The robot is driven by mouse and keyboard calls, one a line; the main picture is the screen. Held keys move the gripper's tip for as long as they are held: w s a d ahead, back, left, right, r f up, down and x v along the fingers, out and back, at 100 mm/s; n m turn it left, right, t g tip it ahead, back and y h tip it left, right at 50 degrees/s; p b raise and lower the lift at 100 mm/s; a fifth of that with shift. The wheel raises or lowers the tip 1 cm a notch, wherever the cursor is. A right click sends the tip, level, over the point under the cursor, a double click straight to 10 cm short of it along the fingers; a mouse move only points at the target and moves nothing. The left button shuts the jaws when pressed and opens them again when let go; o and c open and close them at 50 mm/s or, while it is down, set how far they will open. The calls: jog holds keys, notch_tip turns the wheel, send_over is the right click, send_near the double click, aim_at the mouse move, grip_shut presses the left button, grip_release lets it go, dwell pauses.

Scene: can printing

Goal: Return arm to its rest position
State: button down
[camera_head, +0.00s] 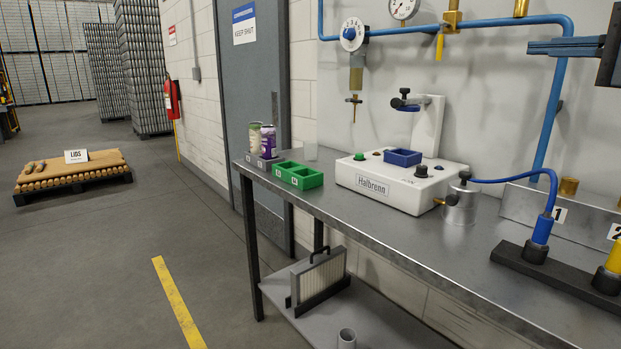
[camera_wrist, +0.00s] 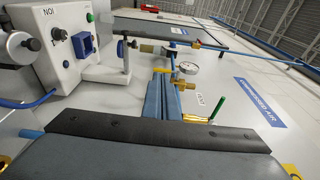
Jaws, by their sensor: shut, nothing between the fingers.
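My gripper (camera_head: 532,47) is at the upper right of the camera_head view, raised well above the bench and in front of the wall, pointing left. Its two blue-grey fingers lie side by side, shut, with nothing between them. They also show in the wrist view, where the gripper (camera_wrist: 165,80) points at the wall and its pipework. Only the front end of my arm shows; the rest is out of view.
The metal bench (camera_head: 400,235) holds the white Halbrenn machine (camera_head: 400,183), a green tray (camera_head: 298,176), cans (camera_head: 268,142), a silver canister (camera_head: 460,205) and a black connector bar (camera_head: 560,270). A blue pipe (camera_head: 557,110) runs down the wall below my gripper.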

jog(key=s+a+f+n+g+h+p, duration=0.15)
jog(key=a+f+g, duration=0.35)
jog(key=a+f, duration=0.6)
jog(key=s+a+f+n+g+p, duration=0.15)
jog(key=a+f+g, duration=0.5)
jog(key=f, duration=0.85)
jog(key=s+a+f+n+g+h+p, duration=0.1)
jog(key=s+a+f+n+g+h, duration=0.1)
jog(key=s+f, duration=0.7)
jog(key=s+a+f+n+g+h+p, duration=0.1)
jog(key=s+a+f+n+h, duration=0.4)
jog(key=s, duration=0.5)
notch_tip(320, 180, down, 4)
jog(key=a+n+g, duration=0.1)
jog(key=n, duration=0.1)
jog(key=shift+s+r+n, duration=0.15)
jog(key=shift+s+n, duration=0.15)
jog(key=shift+s, duration=0.1)
